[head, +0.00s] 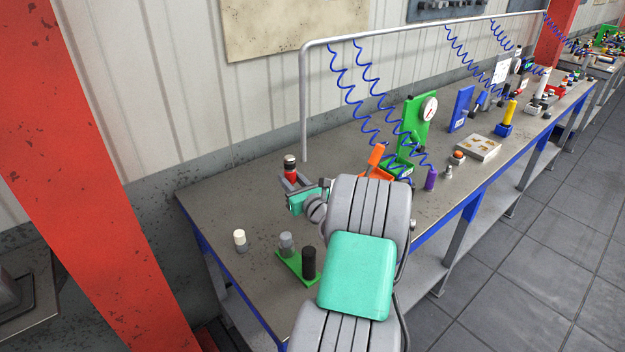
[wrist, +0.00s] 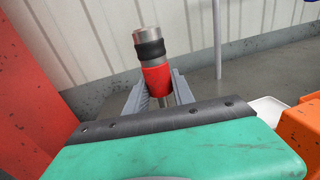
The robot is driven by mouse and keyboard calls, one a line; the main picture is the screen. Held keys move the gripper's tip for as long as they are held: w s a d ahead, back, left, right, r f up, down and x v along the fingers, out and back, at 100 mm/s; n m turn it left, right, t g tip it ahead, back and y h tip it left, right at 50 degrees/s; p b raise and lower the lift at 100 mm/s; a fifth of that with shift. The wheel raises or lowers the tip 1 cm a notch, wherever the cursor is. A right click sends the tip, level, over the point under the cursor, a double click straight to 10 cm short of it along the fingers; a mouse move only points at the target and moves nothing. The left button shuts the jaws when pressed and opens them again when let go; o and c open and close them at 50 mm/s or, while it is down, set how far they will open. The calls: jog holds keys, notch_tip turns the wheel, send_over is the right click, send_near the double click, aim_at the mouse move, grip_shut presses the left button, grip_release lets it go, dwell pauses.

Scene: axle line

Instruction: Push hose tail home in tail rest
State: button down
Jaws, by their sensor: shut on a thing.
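A red-sleeved cylinder with a black band and a metal top (head: 291,170), which looks like the hose tail, stands upright at the left part of the bench. My gripper (head: 292,183) is shut on it. In the wrist view the fingers (wrist: 160,90) lie on both sides of the red sleeve of the hose tail (wrist: 157,77), and a thin metal stem shows below the sleeve. The stem's lower end is hidden by my gripper's body. I cannot make out the tail rest with certainty, nor whether the tail touches it.
A green base (head: 289,268) with a grey cylinder (head: 286,243) and a black cylinder (head: 309,262) stands nearer the front. A white-topped cylinder (head: 239,239) is to its left. An orange piece (head: 376,156), a green tray (head: 400,168) and a purple cylinder (head: 431,179) stand to the right.

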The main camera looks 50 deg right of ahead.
jog(key=s+d+m+h, duration=0.1)
jog(key=s+d+h, duration=0.1)
jog(key=d, duration=0.4)
jog(key=shift+s+d+f, duration=0.25)
jog(key=shift+s+f, duration=0.05)
jog(key=shift+f, duration=0.15)
jog(key=shift+f+b, duration=2.1)
jog(key=shift+f, duration=0.8)
jog(key=shift+f+b, duration=1.35)
jog(key=shift+f, duration=1.15)
jog(key=c, duration=1.2)
grip_release()
jog(key=shift+s+a, duration=0.1)
jog(key=shift+a, duration=0.05)
jog(key=shift+o, duration=1)
jog(key=shift+f, duration=0.1)
